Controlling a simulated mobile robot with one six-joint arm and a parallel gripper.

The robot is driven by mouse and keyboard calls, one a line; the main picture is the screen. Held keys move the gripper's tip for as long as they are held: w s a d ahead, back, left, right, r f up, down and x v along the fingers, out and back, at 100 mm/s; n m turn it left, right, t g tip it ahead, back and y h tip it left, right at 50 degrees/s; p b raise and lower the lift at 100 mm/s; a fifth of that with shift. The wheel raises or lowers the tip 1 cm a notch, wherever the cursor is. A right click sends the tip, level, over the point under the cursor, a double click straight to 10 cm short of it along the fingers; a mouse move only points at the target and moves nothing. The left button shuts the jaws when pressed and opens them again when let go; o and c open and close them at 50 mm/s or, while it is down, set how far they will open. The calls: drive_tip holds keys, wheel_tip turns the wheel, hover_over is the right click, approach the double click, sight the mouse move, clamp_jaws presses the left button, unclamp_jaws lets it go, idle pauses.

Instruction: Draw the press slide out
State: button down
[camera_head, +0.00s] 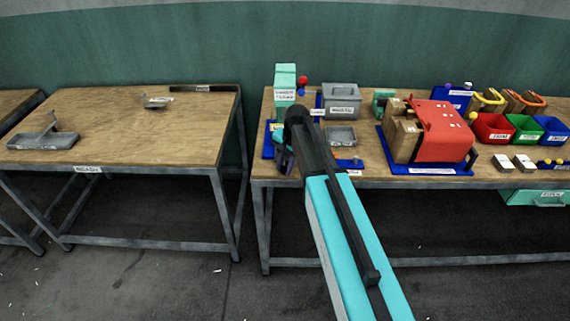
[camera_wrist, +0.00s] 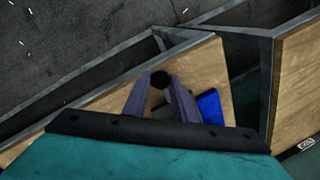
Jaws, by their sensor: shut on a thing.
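My gripper (camera_wrist: 159,85) is shut on a dark round knob (camera_wrist: 160,78) in the wrist view, held between its two fingertips. In the head view my gripper (camera_head: 284,160) is low at the front left corner of the right-hand bench, largely behind my own wrist. A teal upright press (camera_head: 285,78) with a white label stands just behind it on a blue base (camera_head: 267,145). The wrist view shows a blue plate (camera_wrist: 211,107) beside the right finger. My arm covers the front of the press, so I cannot tell how far the slide is out.
A grey box (camera_head: 341,97) and a grey tray (camera_head: 341,136) sit right of the press. A red-covered machine (camera_head: 440,130) and coloured bins (camera_head: 492,128) stand further right. A gap separates this bench from the left wooden table (camera_head: 130,130). The floor in front is clear.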

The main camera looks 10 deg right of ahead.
drive_tip(key=s+a+b, duration=0.1)
drive_tip(key=s, duration=0.6)
drive_tip(key=shift+s+a, duration=0.2)
drive_tip(key=shift+s, duration=0.2)
drive_tip(key=c, duration=1.5)
unclamp_jaws()
drive_tip(key=shift+o, duration=0.2)
drive_tip(key=shift+r, duration=0.1)
wheel_tip(320, 180, up, 13)
drive_tip(key=s+d+b, duration=0.2)
drive_tip(key=b, duration=0.1)
drive_tip(key=shift+r, duration=0.2)
